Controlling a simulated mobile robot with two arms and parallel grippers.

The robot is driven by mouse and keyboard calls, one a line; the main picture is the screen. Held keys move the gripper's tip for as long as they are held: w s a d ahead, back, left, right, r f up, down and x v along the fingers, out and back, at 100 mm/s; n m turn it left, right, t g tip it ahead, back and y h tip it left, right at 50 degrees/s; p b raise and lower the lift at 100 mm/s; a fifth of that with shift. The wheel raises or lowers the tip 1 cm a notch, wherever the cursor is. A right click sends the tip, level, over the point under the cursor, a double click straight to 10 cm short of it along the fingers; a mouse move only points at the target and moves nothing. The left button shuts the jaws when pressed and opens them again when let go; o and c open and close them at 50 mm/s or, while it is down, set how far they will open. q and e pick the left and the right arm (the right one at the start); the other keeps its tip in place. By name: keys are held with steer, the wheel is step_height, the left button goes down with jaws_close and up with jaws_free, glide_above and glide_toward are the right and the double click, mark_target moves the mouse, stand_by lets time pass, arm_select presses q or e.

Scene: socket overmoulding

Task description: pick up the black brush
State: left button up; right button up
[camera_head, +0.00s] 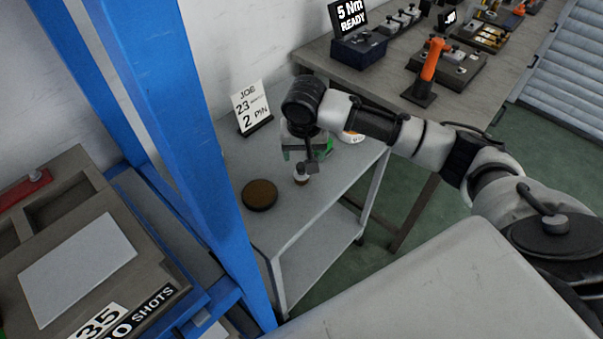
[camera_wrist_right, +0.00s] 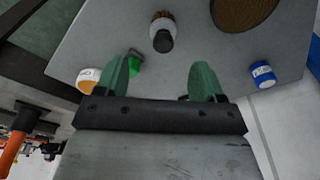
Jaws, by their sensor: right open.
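The black brush (camera_wrist_right: 162,40) is a small upright piece with a black knob, a pale band and brown bristles, on the grey cart top (camera_head: 228,150). In the head view the brush (camera_head: 301,176) shows just below my right gripper (camera_head: 304,155), which hides part of that area. In the right wrist view my right gripper (camera_wrist_right: 162,82) is open, its two green fingers apart and nothing between them. The brush lies beyond the fingertips, roughly in line with the gap. My left gripper is not in view.
A round brown disc (camera_head: 259,195) lies near the brush. A green item (camera_wrist_right: 135,66), an orange-and-white jar (camera_wrist_right: 88,79) and a blue-and-white jar (camera_wrist_right: 262,76) are close to the fingers. A sign (camera_head: 252,107) stands at the cart's back; a blue post (camera_head: 205,130) rises at left.

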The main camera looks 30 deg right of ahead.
mark_target(302, 165)
steer(key=f, duration=0.3)
steer(key=w+f, duration=0.1)
steer(key=f, duration=0.2)
steer(key=w+f, duration=0.1)
steer(key=f, duration=0.2)
steer(key=shift+d+f, duration=0.2)
steer(key=shift+f, duration=0.1)
steer(key=shift+s, duration=0.1)
steer(key=c, duration=1)
steer(key=shift+r, duration=0.15)
steer(key=shift+r, duration=0.3)
steer(key=r, duration=0.3)
steer(key=shift+s+d+r, duration=0.25)
steer(key=shift+d+r, duration=0.05)
steer(key=shift+r, duration=0.05)
steer(key=s+d+r, duration=0.6)
steer(key=s, duration=0.2)
steer(key=shift+s+d+r, duration=0.2)
steer(key=shift+s+r, duration=0.05)
steer(key=shift+s, duration=0.15)
